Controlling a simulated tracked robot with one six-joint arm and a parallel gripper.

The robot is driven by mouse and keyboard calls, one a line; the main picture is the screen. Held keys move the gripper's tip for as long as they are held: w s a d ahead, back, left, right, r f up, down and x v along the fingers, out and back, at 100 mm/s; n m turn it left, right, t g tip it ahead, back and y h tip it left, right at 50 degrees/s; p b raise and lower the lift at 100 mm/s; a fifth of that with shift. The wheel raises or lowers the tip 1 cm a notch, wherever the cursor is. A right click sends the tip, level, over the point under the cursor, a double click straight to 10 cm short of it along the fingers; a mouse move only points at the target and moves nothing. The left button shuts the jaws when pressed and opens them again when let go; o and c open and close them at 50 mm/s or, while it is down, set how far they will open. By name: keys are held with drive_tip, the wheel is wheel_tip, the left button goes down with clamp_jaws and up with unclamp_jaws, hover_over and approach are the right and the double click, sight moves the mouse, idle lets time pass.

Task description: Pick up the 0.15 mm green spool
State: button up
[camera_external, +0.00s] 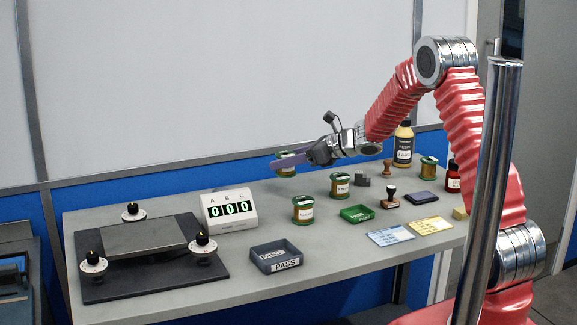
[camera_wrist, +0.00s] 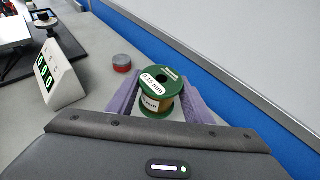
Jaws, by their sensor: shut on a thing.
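The green spool (camera_wrist: 160,92) with copper-coloured winding carries a "0.15 mm" label on its top flange in the wrist view. It sits upright between the two purple fingers of my gripper (camera_wrist: 160,104), one finger on each side. My gripper (camera_external: 289,161) is shut on this spool. In the external view the same spool (camera_external: 286,170) shows at the back of the bench, partly covered by a purple finger. I cannot tell whether its base touches the bench.
Other green spools stand at the bench middle (camera_external: 303,210), behind it (camera_external: 340,186) and at right (camera_external: 428,167). A grey-red cylinder (camera_wrist: 122,63) stands beyond the fingers.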

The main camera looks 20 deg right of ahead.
sight(286, 154)
drive_tip(key=shift+r, duration=1.8)
